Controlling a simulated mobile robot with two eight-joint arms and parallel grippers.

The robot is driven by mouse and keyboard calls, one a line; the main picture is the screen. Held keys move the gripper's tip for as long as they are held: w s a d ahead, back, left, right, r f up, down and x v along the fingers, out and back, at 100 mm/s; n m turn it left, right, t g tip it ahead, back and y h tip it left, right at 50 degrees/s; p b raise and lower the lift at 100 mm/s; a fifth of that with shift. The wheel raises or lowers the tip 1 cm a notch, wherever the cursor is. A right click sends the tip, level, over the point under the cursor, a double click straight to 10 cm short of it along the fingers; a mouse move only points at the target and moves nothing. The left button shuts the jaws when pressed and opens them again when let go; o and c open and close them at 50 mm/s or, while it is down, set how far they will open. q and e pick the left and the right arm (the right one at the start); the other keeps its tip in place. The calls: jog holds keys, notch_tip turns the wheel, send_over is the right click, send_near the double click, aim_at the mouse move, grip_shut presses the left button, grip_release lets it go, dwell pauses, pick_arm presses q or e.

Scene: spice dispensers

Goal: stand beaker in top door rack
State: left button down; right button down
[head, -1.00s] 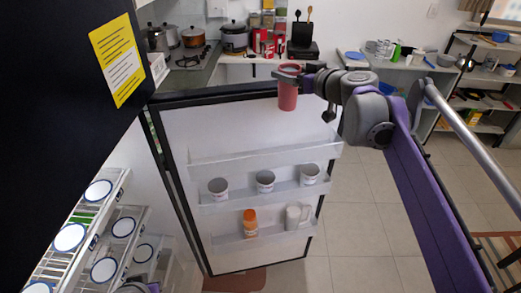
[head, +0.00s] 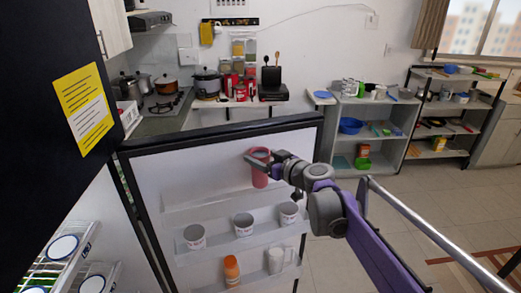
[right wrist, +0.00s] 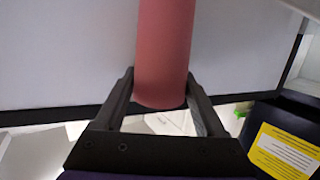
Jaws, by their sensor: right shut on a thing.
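The beaker is a pink-red cylinder (head: 261,178), upright in front of the inside of the open fridge door. My right gripper (head: 258,158) is shut around it near its top. The beaker also shows in the right wrist view (right wrist: 165,50), between the two fingers of the gripper (right wrist: 163,100). The top door rack (head: 195,203) is a pale, see-through bin that looks empty. The beaker's lower end is at about the level of the rack's upper edge; I cannot tell whether it touches the rack. My left gripper is not in view.
The middle door rack holds white cups (head: 243,224). The bottom rack holds an orange bottle (head: 232,270) and a white mug (head: 276,260). Fridge shelves with round-lidded jars (head: 63,248) are at lower left. Open floor (head: 420,215) lies to the right.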

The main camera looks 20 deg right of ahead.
jog(key=shift+f+b, duration=0.35)
jog(key=shift+f, duration=1.85)
jog(key=shift+f, duration=0.1)
jog(key=shift+c, duration=1.2)
grip_release()
